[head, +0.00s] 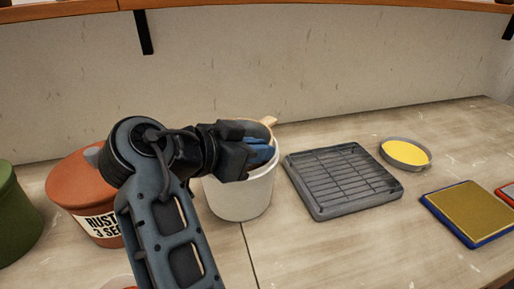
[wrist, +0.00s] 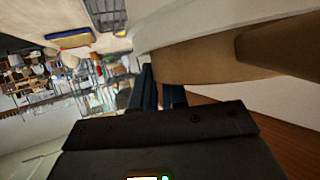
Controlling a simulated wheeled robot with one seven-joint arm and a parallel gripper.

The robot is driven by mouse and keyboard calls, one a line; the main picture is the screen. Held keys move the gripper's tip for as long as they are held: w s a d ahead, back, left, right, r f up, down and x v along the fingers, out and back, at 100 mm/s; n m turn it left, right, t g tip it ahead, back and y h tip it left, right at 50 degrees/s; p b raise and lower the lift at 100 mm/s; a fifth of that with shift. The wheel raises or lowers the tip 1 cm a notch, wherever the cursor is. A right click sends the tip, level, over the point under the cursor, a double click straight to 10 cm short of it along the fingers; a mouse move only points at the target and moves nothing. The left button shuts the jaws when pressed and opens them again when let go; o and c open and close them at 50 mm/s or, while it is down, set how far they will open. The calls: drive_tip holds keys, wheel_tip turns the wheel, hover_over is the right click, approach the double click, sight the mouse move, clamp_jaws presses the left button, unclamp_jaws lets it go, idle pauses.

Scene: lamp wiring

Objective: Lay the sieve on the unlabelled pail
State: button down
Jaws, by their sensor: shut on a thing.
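The unlabelled pail (head: 240,197) is white and stands upright on the bench near the middle of the head view. The sieve (head: 269,121) has a tan rim and handle, showing just above and behind the pail's mouth. My gripper (head: 262,152) is at the pail's mouth, its blue fingers shut on the sieve's rim. In the wrist view the fingers (wrist: 163,92) meet the tan sieve rim (wrist: 190,62), with the white pail (wrist: 190,22) close beside it. My gripper hides most of the sieve, so I cannot tell whether it rests on the pail.
A labelled orange-brown pail (head: 80,190) and a green pail (head: 14,215) stand left. Right are a grey rack (head: 340,180), a round dish with yellow contents (head: 405,154) and a blue-edged yellow pad (head: 470,212). The wall is close behind.

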drive_tip(key=shift+f, duration=0.15)
drive_tip(key=c, duration=1.1)
unclamp_jaws()
drive_tip(key=shift+s+a, duration=0.1)
